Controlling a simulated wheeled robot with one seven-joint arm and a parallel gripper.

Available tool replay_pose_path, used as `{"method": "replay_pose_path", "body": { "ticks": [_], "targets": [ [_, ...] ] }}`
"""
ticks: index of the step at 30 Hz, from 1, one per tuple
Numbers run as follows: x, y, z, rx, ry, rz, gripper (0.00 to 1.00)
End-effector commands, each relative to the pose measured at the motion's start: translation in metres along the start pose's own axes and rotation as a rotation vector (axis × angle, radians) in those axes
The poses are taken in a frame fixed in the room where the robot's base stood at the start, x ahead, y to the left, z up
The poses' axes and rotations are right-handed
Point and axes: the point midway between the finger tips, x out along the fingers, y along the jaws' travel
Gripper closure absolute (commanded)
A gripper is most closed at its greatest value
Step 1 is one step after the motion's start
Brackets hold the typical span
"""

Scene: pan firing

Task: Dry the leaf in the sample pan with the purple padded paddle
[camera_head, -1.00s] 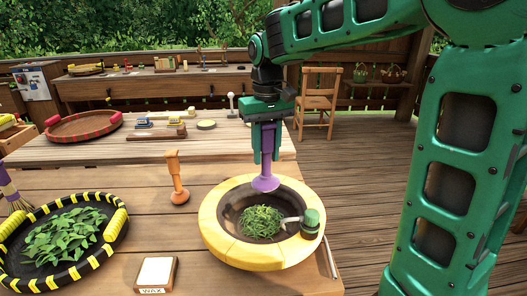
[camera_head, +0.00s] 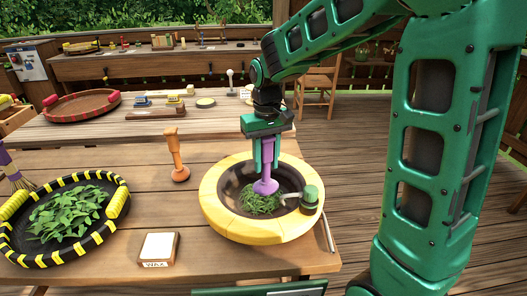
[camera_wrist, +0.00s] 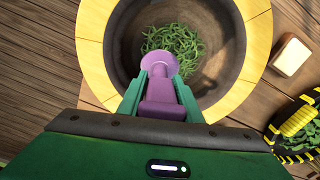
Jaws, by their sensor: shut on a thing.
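My gripper (camera_head: 266,152) is shut on the handle of the purple padded paddle (camera_head: 266,186) and holds it upright over the pan. The sample pan (camera_head: 225,222) is a dark bowl with a wide yellow rim on the table. Green leaf (camera_head: 262,203) lies in a heap on its bottom. In the head view the paddle's round pad is inside the pan, at the leaf; whether it touches cannot be told. In the wrist view the pad (camera_wrist: 160,62) covers the near edge of the leaf (camera_wrist: 175,40), and the gripper (camera_wrist: 160,92) grips the handle.
A green-topped fixture (camera_head: 309,193) sits on the pan's right rim, with a pale arm reaching inward. An orange tool (camera_head: 177,157) stands left of the pan. A black-and-yellow tray (camera_head: 106,238) holds more leaves. A wax block (camera_head: 158,247) lies in front. A red-rimmed tray (camera_head: 72,115) sits further back.

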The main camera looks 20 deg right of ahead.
Motion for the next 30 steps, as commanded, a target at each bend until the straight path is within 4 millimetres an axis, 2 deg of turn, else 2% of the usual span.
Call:
{"method": "replay_pose_path", "body": {
  "ticks": [2,14,20,30],
  "targets": [
    [0.007,-0.003,0.000,-0.002,0.000,0.000,1.00],
    [0.005,-0.050,0.001,-0.002,0.002,0.000,1.00],
    [0.005,-0.058,0.025,-0.002,0.001,0.000,1.00],
    [0.005,-0.016,0.023,0.003,0.001,0.000,1.00]
  ]
}}
